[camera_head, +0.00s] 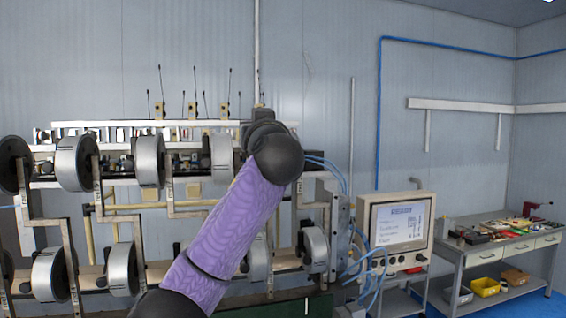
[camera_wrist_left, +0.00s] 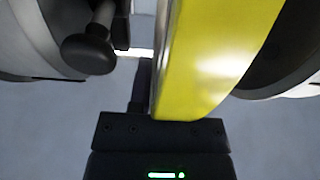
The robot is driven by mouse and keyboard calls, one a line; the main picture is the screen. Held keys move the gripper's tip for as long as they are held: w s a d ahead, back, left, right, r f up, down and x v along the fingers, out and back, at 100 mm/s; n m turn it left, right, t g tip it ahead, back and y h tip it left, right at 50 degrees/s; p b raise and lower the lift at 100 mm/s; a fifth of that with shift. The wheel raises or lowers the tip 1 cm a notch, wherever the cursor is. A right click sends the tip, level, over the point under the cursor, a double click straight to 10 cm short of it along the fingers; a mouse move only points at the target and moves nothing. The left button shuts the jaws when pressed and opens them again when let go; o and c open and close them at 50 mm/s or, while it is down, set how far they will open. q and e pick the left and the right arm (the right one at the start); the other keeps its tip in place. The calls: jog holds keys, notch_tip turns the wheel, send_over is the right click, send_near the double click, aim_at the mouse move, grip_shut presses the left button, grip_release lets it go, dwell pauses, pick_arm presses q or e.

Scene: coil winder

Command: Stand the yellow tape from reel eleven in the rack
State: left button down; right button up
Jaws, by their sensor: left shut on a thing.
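A yellow tape roll (camera_wrist_left: 215,50) fills the middle of the left wrist view, its bright side close to the lens. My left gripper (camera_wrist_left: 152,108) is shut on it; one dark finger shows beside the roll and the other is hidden. In the head view my purple forearm rises from the bottom centre, and neither the left gripper nor the yellow tape shows there. Which of the machine's parts is the rack or reel eleven, I cannot tell. My right gripper is in neither view.
The winder carries several silver reels (camera_head: 76,163) on upright arms, with a white rail (camera_head: 150,124) above them. In the wrist view, a black knob (camera_wrist_left: 88,54) and a large grey round part (camera_wrist_left: 28,40) lie left of the tape. A monitor (camera_head: 400,225) and a tool bench (camera_head: 490,250) stand at right.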

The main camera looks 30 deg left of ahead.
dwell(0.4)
pick_arm(q)
jog(key=shift+s+d+f+b, duration=0.1)
jog(key=shift+s+d+b, duration=0.3)
jog(key=shift+d+b, duration=0.1)
jog(key=shift+s+d+b, duration=0.75)
jog(key=shift+s+d, duration=0.1)
jog(key=shift+d, duration=0.1)
jog(key=s+d+b, duration=0.6)
jog(key=s+d, duration=0.4)
jog(key=d, duration=0.2)
jog(key=shift+s+d, duration=0.15)
jog(key=shift+s, duration=0.15)
